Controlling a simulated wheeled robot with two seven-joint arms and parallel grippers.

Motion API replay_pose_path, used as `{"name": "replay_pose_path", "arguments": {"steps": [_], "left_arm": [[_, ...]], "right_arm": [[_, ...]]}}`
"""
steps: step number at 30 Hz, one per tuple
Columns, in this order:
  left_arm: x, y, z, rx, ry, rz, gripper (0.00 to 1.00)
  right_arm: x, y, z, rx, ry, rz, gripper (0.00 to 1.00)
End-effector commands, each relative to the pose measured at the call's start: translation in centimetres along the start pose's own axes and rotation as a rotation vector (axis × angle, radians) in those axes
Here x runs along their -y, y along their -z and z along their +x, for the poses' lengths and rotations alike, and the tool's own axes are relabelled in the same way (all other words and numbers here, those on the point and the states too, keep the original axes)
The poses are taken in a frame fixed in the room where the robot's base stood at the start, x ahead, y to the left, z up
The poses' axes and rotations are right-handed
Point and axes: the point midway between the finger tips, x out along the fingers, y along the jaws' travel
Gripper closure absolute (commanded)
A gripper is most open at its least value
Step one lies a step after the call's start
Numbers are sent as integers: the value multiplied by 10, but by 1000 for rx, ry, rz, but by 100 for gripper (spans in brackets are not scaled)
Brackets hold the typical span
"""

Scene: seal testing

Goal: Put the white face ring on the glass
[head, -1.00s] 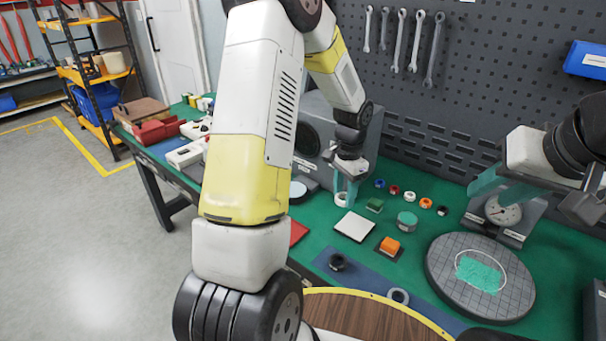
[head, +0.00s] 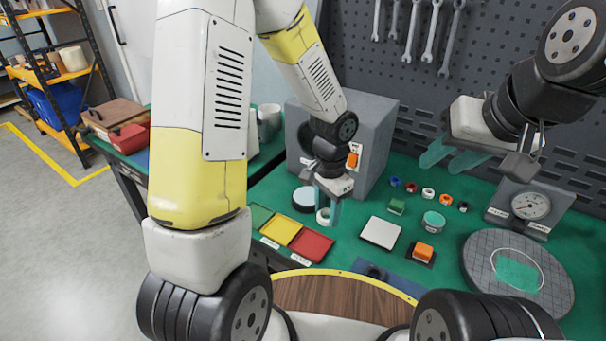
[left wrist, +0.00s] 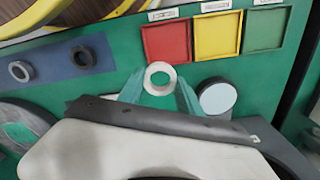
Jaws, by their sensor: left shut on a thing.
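The white ring (head: 317,216) is between the fingertips of my left gripper (head: 329,208), which is shut on it. In the left wrist view the ring (left wrist: 147,78) shows face-on between the teal fingers (left wrist: 160,89). A round pale disc with a dark rim, which looks like the glass (head: 305,195), lies beside the ring, to its left. In the left wrist view the disc (left wrist: 217,98) is right of the ring and apart from it. The ring's exact height above the mat is hard to tell. My right gripper (head: 450,156) is open and empty, raised over the back right.
Red (head: 304,245), yellow (head: 281,231) and green trays lie in front of the disc. A grey box (head: 365,150) stands behind it. A white square plate (head: 380,232), small coloured rings, a dial gauge (head: 530,205) and a round gridded plate (head: 480,260) are to the right.

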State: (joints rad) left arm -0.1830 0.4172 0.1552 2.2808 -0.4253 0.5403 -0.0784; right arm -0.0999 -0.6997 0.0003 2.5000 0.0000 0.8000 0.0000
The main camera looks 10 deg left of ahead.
Motion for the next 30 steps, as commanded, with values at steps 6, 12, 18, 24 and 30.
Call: {"name": "replay_pose_path", "arguments": {"steps": [6, 12, 18, 24, 30], "left_arm": [[40, 13, 5, -2, 0, -7, 100], [91, 30, 10, -1, 0, -6, 100], [129, 43, 14, -1, 0, -2, 100], [143, 47, 14, -1, 0, -1, 100], [148, 48, 36, 4, -3, 2, 100]], "right_arm": [[0, 0, 0, -1, 0, 0, 64], [0, 0, 0, 0, 0, 0, 64], [0, 0, 0, 0, 0, 0, 64], [0, 0, 0, 0, 0, 0, 64], [0, 0, 0, 0, 0, 0, 64]]}}
